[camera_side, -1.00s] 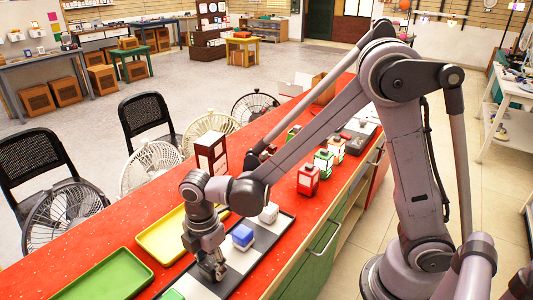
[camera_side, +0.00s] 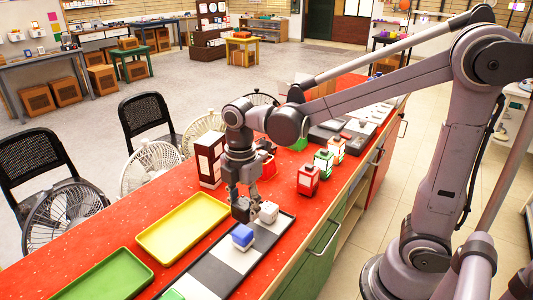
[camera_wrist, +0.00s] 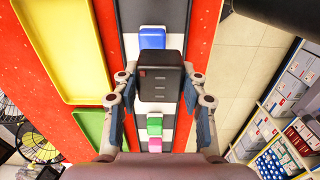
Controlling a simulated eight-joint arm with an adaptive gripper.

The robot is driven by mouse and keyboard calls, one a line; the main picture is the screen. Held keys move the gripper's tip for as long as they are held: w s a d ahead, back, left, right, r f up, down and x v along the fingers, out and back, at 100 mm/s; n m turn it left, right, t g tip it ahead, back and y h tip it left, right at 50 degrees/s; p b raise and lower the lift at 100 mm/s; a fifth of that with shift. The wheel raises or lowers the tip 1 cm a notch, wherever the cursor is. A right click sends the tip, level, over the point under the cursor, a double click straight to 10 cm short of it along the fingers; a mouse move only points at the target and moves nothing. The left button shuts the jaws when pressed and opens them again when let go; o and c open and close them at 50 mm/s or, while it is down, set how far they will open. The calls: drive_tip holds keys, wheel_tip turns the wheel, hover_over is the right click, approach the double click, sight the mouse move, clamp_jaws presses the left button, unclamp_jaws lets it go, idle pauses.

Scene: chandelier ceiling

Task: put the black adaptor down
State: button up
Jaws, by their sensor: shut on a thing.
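The board (camera_side: 208,272) lies along the red counter.
A white block (camera_side: 268,212) and a blue block (camera_side: 242,236) stand on the board. A yellow tray (camera_side: 160,257) and a green tray (camera_side: 130,286) lie to the left. A dark-framed box (camera_side: 210,160) and red and green lantern-like items (camera_side: 309,180) stand farther back.

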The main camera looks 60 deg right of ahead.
drive_tip(key=shift+w+d+m, duration=0.35)
drive_tip(key=shift+d+m, duration=0.05)
drive_tip(key=shift+m, duration=0.4)
drive_tip(key=w+d+f+m, duration=0.4)
drive_tip(key=w+m, duration=0.2)
drive_tip(key=m, duration=1)
drive_tip(key=shift+w+d, duration=0.15)
drive_tip(key=shift+d, duration=0.25)
drive_tip(key=shift+d+f, duration=0.1)
drive_tip(key=d+r, duration=0.4)
drive_tip(key=d, duration=1.3)
approach(239, 186)
drive_tip(key=s+a, duration=0.2)
drive_tip(key=s+a+f, duration=0.1)
drive_tip(key=s+a, duration=0.1)
drive_tip(key=shift+a, duration=0.25)
drive_tip(key=shift+f, duration=2.1)
drive_tip(key=shift+f, duration=0.1)
